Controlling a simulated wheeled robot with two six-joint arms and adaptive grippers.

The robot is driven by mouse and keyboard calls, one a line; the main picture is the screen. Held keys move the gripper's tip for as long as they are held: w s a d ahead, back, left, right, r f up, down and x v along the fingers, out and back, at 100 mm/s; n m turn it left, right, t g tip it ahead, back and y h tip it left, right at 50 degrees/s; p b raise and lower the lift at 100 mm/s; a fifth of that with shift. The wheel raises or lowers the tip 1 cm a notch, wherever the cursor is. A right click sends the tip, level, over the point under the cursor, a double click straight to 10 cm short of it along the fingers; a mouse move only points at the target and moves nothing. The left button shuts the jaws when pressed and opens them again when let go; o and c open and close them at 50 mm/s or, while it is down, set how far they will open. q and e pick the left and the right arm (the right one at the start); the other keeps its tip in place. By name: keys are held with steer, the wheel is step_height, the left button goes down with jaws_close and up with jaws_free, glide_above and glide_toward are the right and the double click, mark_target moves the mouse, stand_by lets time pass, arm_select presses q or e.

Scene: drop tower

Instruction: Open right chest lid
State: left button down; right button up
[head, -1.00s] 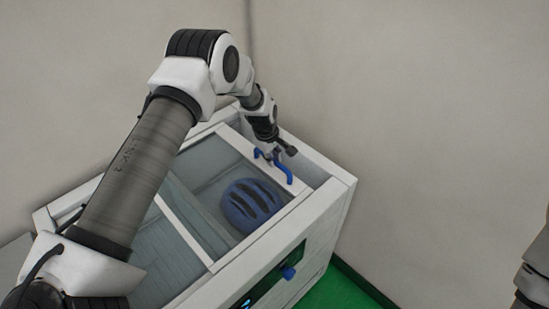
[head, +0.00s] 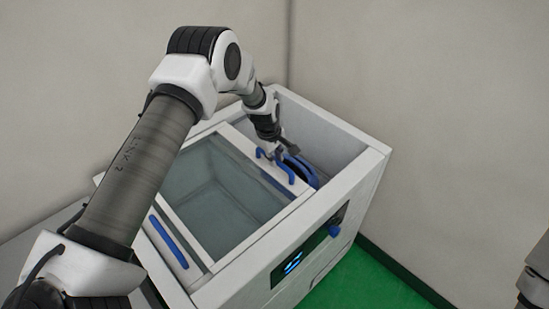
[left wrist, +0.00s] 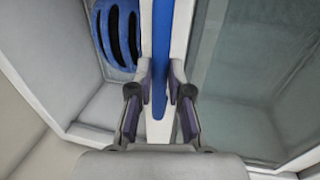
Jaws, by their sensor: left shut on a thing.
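The chest (head: 372,165) is a white box with sliding glass lids. The right lid (head: 215,190) has a white frame, and its blue handle (head: 291,176) is at its right end. My left gripper (head: 276,151) is shut on this handle, and the wrist view shows its fingers (left wrist: 160,95) on both sides of the blue bar (left wrist: 160,45). The lid sits left of an open gap at the chest's right end. A blue helmet (head: 308,176) lies inside under this gap, partly hidden by the gripper and lid edge. It also shows in the left wrist view (left wrist: 121,35).
Another blue handle (head: 168,242) is on the chest's left part. The front has a dark display panel (head: 292,263) and a blue knob (head: 334,231). Pale walls (head: 430,100) stand behind, and green floor (head: 375,280) lies in front. Part of my right arm shows at the right edge.

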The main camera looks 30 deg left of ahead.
arm_select(q)
steer(key=c, duration=1.1)
jaws_free()
steer(key=shift+w+f, duration=0.1)
step_height(320, 180, up, 12)
steer(key=s, duration=0.2)
steer(key=shift+a+f, duration=0.15)
steer(key=shift+a, duration=0.3)
steer(key=shift+s, duration=0.1)
